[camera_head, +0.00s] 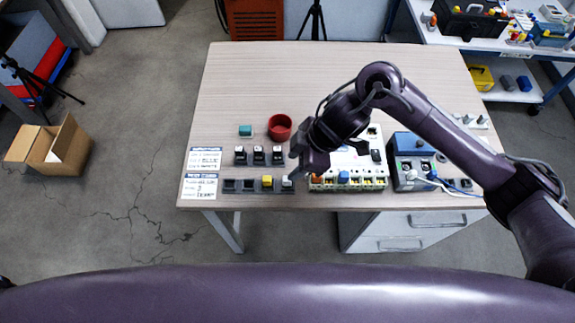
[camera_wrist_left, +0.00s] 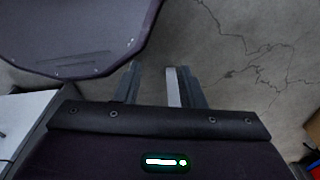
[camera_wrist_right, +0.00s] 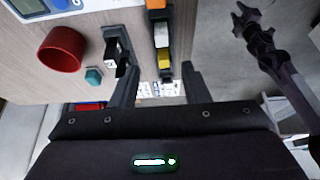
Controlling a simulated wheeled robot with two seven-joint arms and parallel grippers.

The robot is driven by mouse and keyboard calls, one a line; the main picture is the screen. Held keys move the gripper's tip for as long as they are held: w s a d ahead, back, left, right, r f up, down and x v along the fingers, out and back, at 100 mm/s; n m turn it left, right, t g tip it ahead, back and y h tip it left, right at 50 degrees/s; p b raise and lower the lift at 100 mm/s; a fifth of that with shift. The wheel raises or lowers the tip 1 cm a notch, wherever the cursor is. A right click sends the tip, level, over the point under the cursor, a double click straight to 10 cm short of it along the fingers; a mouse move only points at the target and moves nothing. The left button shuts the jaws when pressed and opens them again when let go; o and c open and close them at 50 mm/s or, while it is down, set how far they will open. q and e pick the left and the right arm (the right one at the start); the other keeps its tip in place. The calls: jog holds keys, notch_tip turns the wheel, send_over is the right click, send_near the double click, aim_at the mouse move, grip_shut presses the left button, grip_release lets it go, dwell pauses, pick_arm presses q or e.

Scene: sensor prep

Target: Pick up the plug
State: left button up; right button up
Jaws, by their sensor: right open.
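I cannot tell for certain which piece is the plug. A dark strip (camera_head: 248,186) near the table's front edge carries a yellow piece (camera_head: 267,181) and a white piece (camera_head: 287,181). Several black-and-white modules (camera_head: 259,155) stand behind it. My right gripper (camera_head: 296,168) is open, low over the right end of the strip. In the right wrist view the yellow piece (camera_wrist_right: 165,62) shows between its fingers, farther out, and black-and-white modules (camera_wrist_right: 117,48) show by its left finger. My left gripper (camera_wrist_left: 154,82) is open and empty above bare floor, outside the head view.
A red cup (camera_head: 280,127) and a teal block (camera_head: 246,131) stand behind the modules. A white terminal board (camera_head: 348,165) and a blue-topped device (camera_head: 412,150) with cables lie to the right. Printed cards (camera_head: 200,186) lie at left. The table's back half is clear.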

aim_at(287, 183)
jog(key=f, duration=0.2)
jog(key=shift+s+f+h, duration=0.3)
jog(key=shift+f, duration=0.1)
jog(key=x, duration=0.3)
jog(key=shift+w+f+p, duration=0.1)
jog(key=shift+f+p, duration=0.2)
jog(key=shift+p, duration=0.05)
jog(key=shift+a+f, duration=0.15)
jog(key=shift+f, duration=0.2)
pick_arm(q)
jog(key=shift+s+r, duration=0.3)
jog(key=shift+s, duration=0.15)
pick_arm(e)
grip_shut()
